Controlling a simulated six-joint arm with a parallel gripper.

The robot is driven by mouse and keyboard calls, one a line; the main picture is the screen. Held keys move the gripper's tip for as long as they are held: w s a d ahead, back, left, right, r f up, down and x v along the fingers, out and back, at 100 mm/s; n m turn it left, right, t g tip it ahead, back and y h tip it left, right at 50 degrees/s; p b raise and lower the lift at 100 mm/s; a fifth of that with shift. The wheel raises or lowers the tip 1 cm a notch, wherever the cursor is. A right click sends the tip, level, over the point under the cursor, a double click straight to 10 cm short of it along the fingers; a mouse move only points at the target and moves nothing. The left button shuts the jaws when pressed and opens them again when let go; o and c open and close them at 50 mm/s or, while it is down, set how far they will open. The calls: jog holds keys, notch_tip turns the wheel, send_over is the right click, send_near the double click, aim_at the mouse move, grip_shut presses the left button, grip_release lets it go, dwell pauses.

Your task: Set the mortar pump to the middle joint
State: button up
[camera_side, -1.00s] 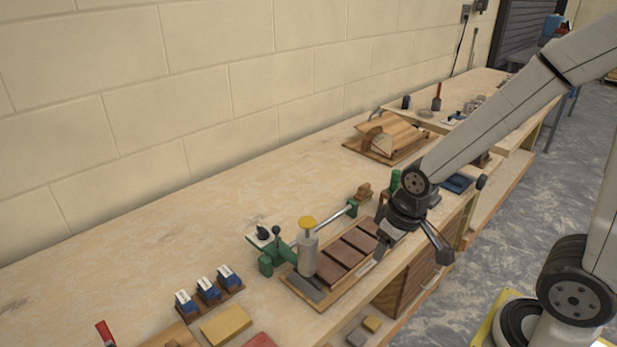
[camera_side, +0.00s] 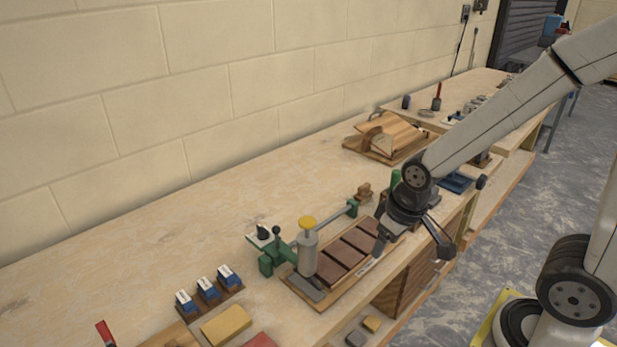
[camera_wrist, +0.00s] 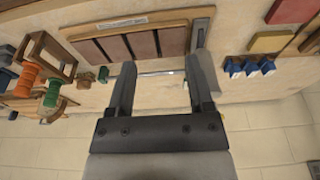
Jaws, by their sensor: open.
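The mortar pump (camera_side: 308,258), a grey cylinder with a yellow cap, stands upright at the near-left end of a wooden tray (camera_side: 325,303), beside a grey slab (camera_side: 306,287). Brown bricks (camera_side: 343,252) with narrow joints between them lie along the tray. My gripper (camera_side: 412,249) is open and empty, right of the pump and apart from it. In the wrist view my gripper (camera_wrist: 161,66) has its fingers spread, with bricks (camera_wrist: 144,43) beyond them.
A green clamp frame (camera_side: 270,258) and a rod (camera_side: 333,219) run behind the tray. Small blue tubs (camera_side: 208,289) and a yellow block (camera_side: 226,325) lie to the left. A wooden stand (camera_side: 388,138) is farther back. The bench toward the wall is clear.

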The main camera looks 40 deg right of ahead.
jog(key=shift+w+v, duration=0.45)
jog(key=shift+v, duration=1.55)
jog(key=n+g, duration=0.3)
jog(key=n, duration=0.4)
send_over(276, 233)
jog(key=shift+w+d+f, duration=0.1)
jog(key=shift+w+f, duration=0.05)
jog(key=shift+f, duration=0.7)
jog(key=shift+w+d+f, duration=0.1)
jog(key=shift+d+f, duration=0.05)
jog(key=shift+f, duration=0.65)
jog(key=shift+w+d+f, duration=0.1)
jog(key=shift+w+f, duration=0.05)
jog(key=shift+f, duration=0.7)
jog(key=shift+f, duration=0.1)
jog(key=shift+f, duration=3.8)
grip_shut()
